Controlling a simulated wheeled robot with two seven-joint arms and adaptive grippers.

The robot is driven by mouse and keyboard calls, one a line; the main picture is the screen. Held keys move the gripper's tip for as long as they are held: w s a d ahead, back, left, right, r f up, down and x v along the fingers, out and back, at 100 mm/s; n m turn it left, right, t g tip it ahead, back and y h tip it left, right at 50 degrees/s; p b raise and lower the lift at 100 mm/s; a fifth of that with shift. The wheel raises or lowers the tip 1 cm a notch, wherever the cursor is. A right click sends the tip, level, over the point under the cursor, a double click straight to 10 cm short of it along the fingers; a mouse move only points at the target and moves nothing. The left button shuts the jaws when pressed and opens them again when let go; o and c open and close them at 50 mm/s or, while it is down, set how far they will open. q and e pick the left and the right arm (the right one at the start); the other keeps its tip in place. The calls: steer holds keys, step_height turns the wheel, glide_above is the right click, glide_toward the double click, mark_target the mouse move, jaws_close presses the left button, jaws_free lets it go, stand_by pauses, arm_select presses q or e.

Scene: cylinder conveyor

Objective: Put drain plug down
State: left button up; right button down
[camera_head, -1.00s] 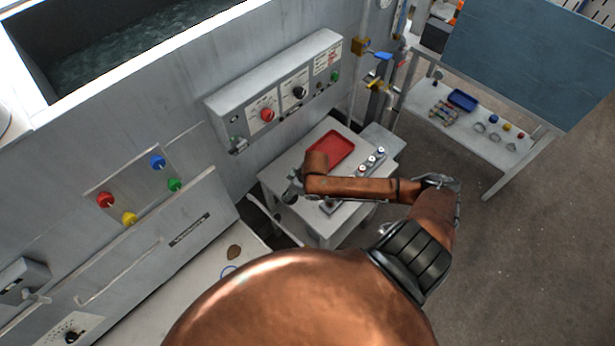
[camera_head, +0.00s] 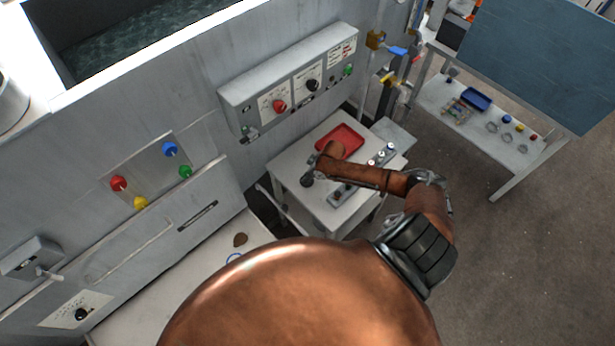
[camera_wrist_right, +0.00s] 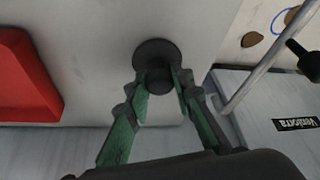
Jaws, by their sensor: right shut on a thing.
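The drain plug is a dark grey round disc with a short stem. It shows in the right wrist view (camera_wrist_right: 157,52) and as a small dark spot at the near left of the small white table in the head view (camera_head: 307,181). My right gripper (camera_wrist_right: 160,84), with green finger pads, is shut on the plug's stem. The plug is over the table's white top (camera_head: 290,162), near its edge; I cannot tell whether it touches the surface. In the head view my right forearm hides most of the gripper. My left gripper is in neither view.
A red tray (camera_head: 342,138) lies on the table beyond the plug. A strip of small knobs (camera_head: 373,165) is at right. A control panel (camera_head: 290,85) is on the wall behind. A white counter with a brown oval (camera_head: 240,240) is at lower left.

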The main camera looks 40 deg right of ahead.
steer(key=shift+f, duration=0.15)
steer(key=c, duration=1.7)
jaws_free()
steer(key=v, duration=1.2)
